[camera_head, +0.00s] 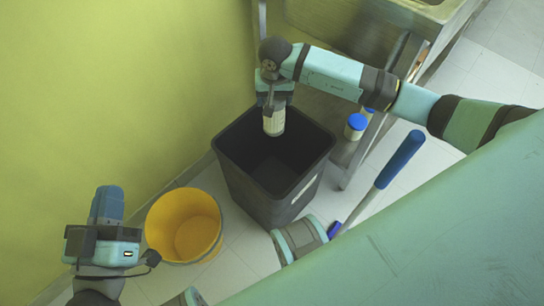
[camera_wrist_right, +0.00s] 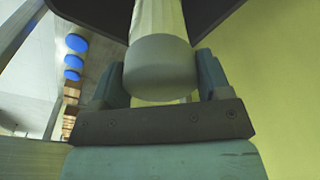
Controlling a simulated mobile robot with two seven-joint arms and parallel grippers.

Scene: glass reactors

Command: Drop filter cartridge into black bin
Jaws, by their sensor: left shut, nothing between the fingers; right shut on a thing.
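The filter cartridge (camera_head: 274,121) is a pale, whitish cylinder. My right gripper (camera_head: 272,102) is shut on it and holds it hanging down over the back part of the bin's opening. The right wrist view shows the cartridge (camera_wrist_right: 161,62) between the two fingers of the gripper (camera_wrist_right: 163,85). The black bin (camera_head: 247,193) stands on the floor with its open top facing up; its visible inside looks empty. My left gripper (camera_head: 107,205) is at the lower left, shut and empty, away from the bin.
A yellow bucket (camera_head: 160,238) stands left of the bin. Right of it are blue-lidded containers (camera_head: 355,126) on a low shelf and a blue-handled tool (camera_head: 400,160). A metal sink bench (camera_head: 440,12) is at the top right. A yellow-green wall (camera_head: 110,80) rises behind.

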